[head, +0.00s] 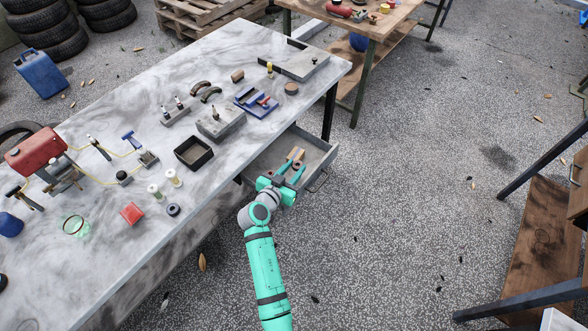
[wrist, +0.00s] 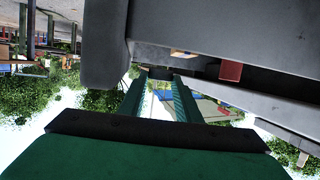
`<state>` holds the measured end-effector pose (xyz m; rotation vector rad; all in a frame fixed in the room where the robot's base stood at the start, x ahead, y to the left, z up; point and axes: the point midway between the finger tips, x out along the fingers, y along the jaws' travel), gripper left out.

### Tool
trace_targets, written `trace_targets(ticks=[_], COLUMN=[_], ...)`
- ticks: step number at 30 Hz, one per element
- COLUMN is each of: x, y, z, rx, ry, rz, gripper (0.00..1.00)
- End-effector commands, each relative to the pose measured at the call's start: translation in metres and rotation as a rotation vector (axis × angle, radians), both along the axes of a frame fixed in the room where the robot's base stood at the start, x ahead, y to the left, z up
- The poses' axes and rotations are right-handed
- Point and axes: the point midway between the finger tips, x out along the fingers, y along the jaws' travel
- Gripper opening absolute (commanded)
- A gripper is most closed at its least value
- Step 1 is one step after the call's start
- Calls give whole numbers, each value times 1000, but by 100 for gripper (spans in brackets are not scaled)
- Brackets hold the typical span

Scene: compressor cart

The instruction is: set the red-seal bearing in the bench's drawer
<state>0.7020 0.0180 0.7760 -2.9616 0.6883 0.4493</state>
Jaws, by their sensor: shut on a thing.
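The bench's drawer (head: 322,150) is pulled out from under the bench's right part. My gripper (head: 291,167) reaches over the drawer's front area, its teal fingers pointing into it. The fingers are shut on a small dark part, which shows between the fingertips in the wrist view (wrist: 159,73). I take it to be the red-seal bearing; its seal colour is hidden. A tan-orange piece (head: 297,153) lies in the drawer just beyond my fingertips. I cannot tell whether the held part touches the drawer's floor.
The grey marble-topped bench (head: 110,240) holds a black tray (head: 194,152), a grey metal block (head: 221,123), a red block (head: 132,213), a dark ring (head: 173,209) and a blue fixture (head: 256,101). The floor right of the drawer is clear.

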Motion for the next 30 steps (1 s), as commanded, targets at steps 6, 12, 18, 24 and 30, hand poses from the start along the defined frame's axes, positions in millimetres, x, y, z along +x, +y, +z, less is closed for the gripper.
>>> trace_targets(ticks=[6, 12, 18, 24, 30], x=[0, 0, 0, 0, 0], y=[0, 0, 0, 0, -1], z=[-4, -7, -12, -16, -16], rx=[-1, 0, 0, 0, -1], ry=[-2, -1, -1, -1, -1], rz=[1, 0, 0, 0, -1], gripper=[7, 7, 7, 7, 49])
